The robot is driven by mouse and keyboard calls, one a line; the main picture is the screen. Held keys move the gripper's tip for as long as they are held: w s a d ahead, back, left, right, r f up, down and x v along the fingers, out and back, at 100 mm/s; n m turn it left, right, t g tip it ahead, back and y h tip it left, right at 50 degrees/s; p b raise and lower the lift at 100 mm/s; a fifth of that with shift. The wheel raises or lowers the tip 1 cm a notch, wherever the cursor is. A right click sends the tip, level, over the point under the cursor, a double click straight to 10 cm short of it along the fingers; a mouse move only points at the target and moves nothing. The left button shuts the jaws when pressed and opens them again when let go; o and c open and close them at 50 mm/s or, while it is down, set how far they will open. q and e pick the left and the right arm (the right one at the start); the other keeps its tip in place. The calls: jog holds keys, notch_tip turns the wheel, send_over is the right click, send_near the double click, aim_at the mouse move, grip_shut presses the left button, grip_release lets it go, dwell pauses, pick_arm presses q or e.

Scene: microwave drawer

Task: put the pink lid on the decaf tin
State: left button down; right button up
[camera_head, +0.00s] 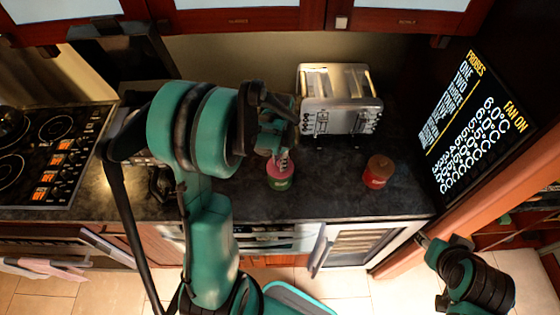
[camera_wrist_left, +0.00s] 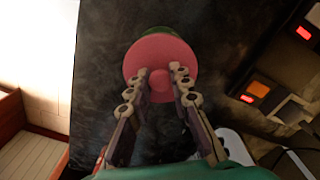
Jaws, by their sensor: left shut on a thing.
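The pink lid (camera_head: 281,167) is at the mouth of a green tin (camera_head: 279,183) on the dark counter. My left gripper (camera_head: 280,154) reaches down over it. In the left wrist view, the left gripper (camera_wrist_left: 160,73) is shut on the knob of the pink lid (camera_wrist_left: 158,50). The lid covers most of the green tin (camera_wrist_left: 157,32), whose rim peeks out at the far edge. I cannot tell whether the lid is seated or just above the tin. No label is readable on the tin. My right gripper (camera_head: 430,241) is low at the right, its fingers unclear.
A red tin (camera_head: 378,172) stands to the right on the counter (camera_head: 330,185). A silver toaster (camera_head: 338,95) stands behind. A stove (camera_head: 50,150) is at far left and a dark display panel (camera_head: 478,125) at right. The counter between the two tins is clear.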

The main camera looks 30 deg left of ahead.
pick_arm(q)
jog(key=c, duration=0.8)
grip_release()
jog(key=shift+r, duration=0.15)
jog(key=shift+r+p, duration=2.4)
jog(key=shift+r, duration=1)
